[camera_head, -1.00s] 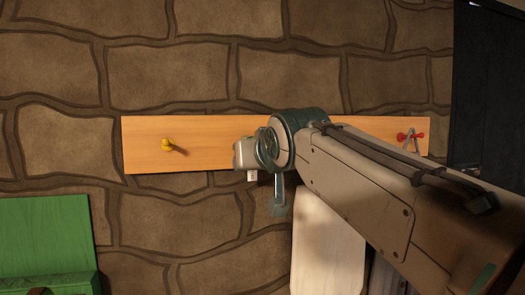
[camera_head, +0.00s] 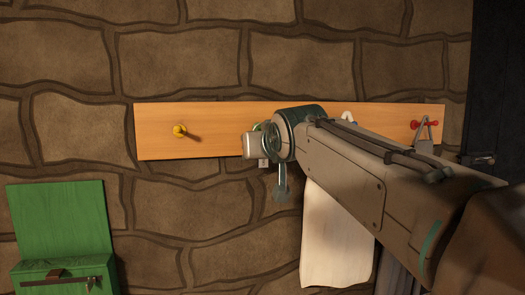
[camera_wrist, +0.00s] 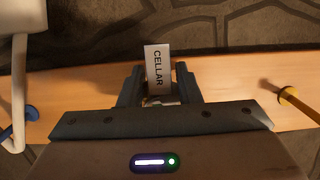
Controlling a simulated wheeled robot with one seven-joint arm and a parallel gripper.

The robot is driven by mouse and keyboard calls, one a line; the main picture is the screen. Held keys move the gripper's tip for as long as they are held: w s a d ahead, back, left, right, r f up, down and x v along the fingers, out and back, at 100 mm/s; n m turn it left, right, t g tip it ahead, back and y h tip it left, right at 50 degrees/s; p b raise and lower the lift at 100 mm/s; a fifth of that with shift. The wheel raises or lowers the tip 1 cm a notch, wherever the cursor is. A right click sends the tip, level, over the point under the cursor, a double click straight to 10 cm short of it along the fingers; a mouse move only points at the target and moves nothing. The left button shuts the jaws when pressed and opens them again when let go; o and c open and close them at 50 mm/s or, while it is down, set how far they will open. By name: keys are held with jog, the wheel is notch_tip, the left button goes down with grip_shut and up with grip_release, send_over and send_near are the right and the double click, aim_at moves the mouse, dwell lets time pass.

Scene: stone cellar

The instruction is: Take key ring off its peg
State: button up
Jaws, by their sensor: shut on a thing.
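The key ring (camera_wrist: 162,100) is mostly hidden between my fingers; only a bit of metal shows there in the wrist view. Its white tag (camera_wrist: 157,68), lettered CELLAR, sticks out between the fingertips. In the head view the tag (camera_head: 263,163) hangs just under the lower edge of the wooden peg board (camera_head: 220,140). My gripper (camera_wrist: 159,74) is shut on the key ring, close in front of the board. The ring's own peg is hidden, so I cannot tell whether the ring is still around it.
A bare yellow peg (camera_head: 180,131) is left of my gripper. A blue peg (camera_wrist: 30,113) with a white cloth (camera_head: 335,240) and a red peg (camera_head: 430,124) holding a grey item are to the right. A green box (camera_head: 60,265) stands lower left.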

jog(key=shift+s+r+p, duration=0.2)
jog(key=shift+r+p, duration=0.15)
jog(key=shift+r, duration=0.3)
jog(key=shift+s+d, duration=0.1)
jog(key=shift+s, duration=0.05)
jog(key=shift+f+b+v, duration=0.2)
jog(key=shift+b+v, duration=0.25)
jog(key=shift+v, duration=0.8)
jog(key=shift+f+b+v, duration=0.2)
jog(key=shift+b+v, duration=0.25)
jog(key=shift+v, duration=0.85)
jog(key=shift+s, duration=0.1)
jog(key=s+d+b, duration=0.2)
jog(key=s, duration=0.4)
jog(key=shift+s+b, duration=0.3)
jog(key=shift+s, duration=0.1)
